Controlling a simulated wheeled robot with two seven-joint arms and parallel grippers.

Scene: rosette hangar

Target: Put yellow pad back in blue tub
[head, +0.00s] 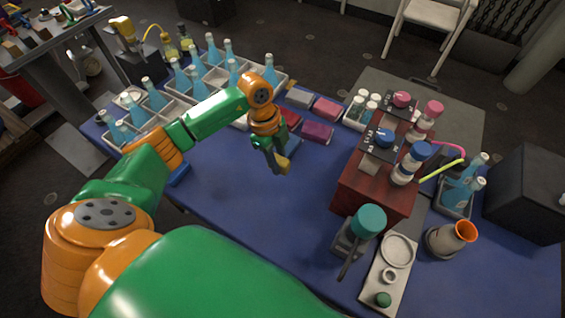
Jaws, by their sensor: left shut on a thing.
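My left gripper (279,165) hangs over the middle of the blue-covered table, pointing down. It is shut on a small yellow pad (284,163), which shows only in part between and beside the fingers. I cannot tell whether the pad touches the table. A blue object (180,175), possibly the blue tub, lies at the table's near left edge beside my left arm, which partly hides it. My right gripper is out of view.
White trays of blue bottles (153,118) fill the back left. A pink pad (327,108) and a purple pad (317,132) lie behind the gripper. A wooden box (352,185) with jars stands at right. The cloth (245,205) in front of the gripper is clear.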

